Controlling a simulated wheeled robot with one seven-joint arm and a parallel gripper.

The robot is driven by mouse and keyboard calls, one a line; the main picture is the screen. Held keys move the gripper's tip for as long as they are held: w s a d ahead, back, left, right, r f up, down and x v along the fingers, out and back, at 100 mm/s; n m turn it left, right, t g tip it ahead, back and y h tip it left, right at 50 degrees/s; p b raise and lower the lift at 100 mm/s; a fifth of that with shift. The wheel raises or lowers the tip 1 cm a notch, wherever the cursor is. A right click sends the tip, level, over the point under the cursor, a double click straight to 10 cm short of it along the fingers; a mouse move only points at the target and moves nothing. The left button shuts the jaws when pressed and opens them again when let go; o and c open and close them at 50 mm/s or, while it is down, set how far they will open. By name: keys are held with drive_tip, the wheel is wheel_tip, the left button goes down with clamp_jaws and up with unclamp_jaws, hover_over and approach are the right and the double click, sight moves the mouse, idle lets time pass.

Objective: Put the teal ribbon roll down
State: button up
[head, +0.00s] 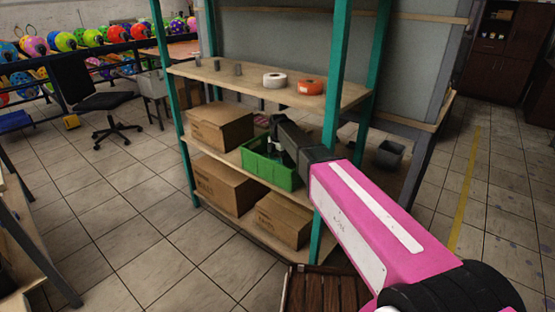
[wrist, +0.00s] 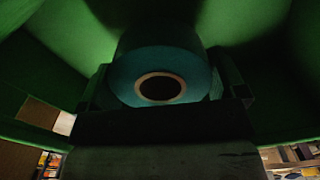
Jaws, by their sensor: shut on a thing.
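The teal ribbon roll (wrist: 124,84) shows in the middle of the wrist view, its brown-rimmed core hole facing the camera. My gripper (wrist: 165,95) is shut on it, with one finger on each side of the roll. Green walls surround the roll in the wrist view. In the head view my pink arm reaches into the shelf, and its dark end is at the green crate (head: 270,172) on the middle shelf. The roll and the fingertips are hidden in the head view. I cannot tell whether the roll touches the crate floor.
The shelf rack has teal posts (head: 340,75) close to my arm. Cardboard boxes (head: 220,126) stand left of the crate and below it. A white roll (head: 275,80) and an orange roll (head: 311,87) lie on the upper shelf (head: 240,86). A dark bin (head: 390,154) stands at right.

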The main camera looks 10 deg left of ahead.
drive_tip(key=shift+f, duration=0.75)
drive_tip(key=o, duration=0.7)
drive_tip(key=shift+o, duration=0.2)
wheel_tip(320, 180, up, 9)
drive_tip(key=shift+f, duration=0.1)
